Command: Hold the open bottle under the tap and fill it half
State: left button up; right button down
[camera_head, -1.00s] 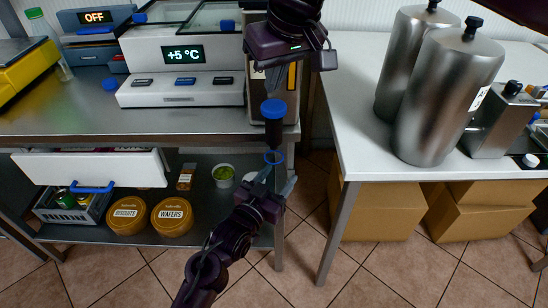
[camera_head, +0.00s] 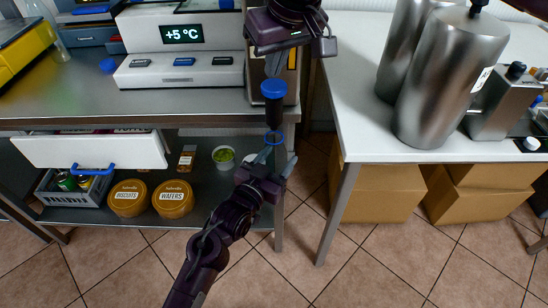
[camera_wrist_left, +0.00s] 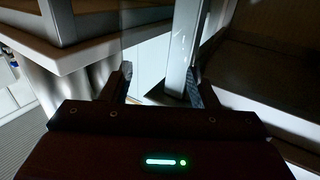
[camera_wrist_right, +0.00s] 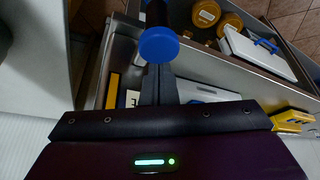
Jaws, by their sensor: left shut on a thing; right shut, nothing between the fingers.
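A dark upright piece with a round blue top (camera_head: 273,89), which looks like the tap, stands at the right end of the metal counter. Its blue top shows in the right wrist view (camera_wrist_right: 158,45). My right gripper (camera_head: 272,73) is shut and empty, its tips just above or touching the blue top; I cannot tell which. My left gripper (camera_head: 277,162) is shut on this bottle, which is barely visible, also in the left wrist view (camera_wrist_left: 160,60). Its liquid level cannot be seen.
A white appliance reading +5 °C (camera_head: 180,70) stands on the metal counter (camera_head: 60,105). Steel canisters (camera_head: 450,85) stand on the white table (camera_head: 350,125) at right. Tubs (camera_head: 172,199) and a crate (camera_head: 70,185) lie below. A narrow floor gap separates counter and table.

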jog(key=shift+f, duration=0.25)
jog(key=shift+f, duration=0.35)
jog(key=shift+f, duration=0.2)
dwell(0.6)
jog(key=shift+f, duration=0.3)
dwell(1.5)
dwell(2.6)
jog(key=shift+r, duration=2.3)
jog(key=shift+r, duration=0.1)
jog(key=shift+r, duration=2.4)
